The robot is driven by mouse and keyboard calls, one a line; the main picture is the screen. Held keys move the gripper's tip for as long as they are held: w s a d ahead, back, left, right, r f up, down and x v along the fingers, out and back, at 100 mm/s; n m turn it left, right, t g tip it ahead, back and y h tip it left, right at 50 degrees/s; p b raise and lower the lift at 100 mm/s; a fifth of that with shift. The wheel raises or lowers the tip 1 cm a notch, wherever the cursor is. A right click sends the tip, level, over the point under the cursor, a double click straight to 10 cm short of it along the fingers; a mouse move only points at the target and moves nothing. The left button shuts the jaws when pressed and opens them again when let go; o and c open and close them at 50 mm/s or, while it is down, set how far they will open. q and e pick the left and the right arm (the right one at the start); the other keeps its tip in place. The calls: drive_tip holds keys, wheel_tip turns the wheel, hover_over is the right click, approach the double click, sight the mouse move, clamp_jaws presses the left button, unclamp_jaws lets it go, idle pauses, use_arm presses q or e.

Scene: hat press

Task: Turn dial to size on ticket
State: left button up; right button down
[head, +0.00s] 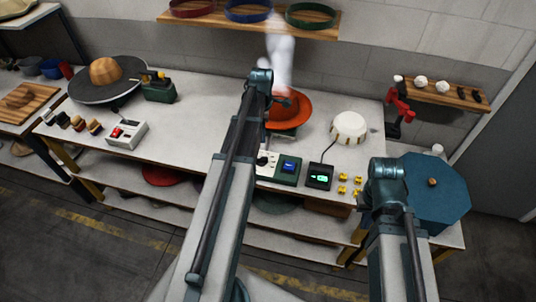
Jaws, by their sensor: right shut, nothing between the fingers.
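A small control box (277,168) stands near the table's front edge. It has a white face with a dark round dial (263,160) at its left and a green part with a blue panel (289,166) at its right. My left arm crosses just left of the dial and hides part of the box. I cannot make out a ticket or the dial's setting. My right arm is at the right, over the table corner beside the blue hat. My right gripper is shut and empty, its fingers largely hidden by the arm. The left gripper's fingers do not show.
An orange hat (290,108) sits behind my left arm under white steam. A black device with a green screen (319,176) and yellow pieces (343,183) lie right of the box. A cream hat (348,128) and a blue octagonal hat (435,190) stand farther right.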

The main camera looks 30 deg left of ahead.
sight(263, 158)
use_arm(q)
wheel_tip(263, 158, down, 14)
drive_tip(key=b, duration=1.3)
drive_tip(key=shift+b, duration=0.35)
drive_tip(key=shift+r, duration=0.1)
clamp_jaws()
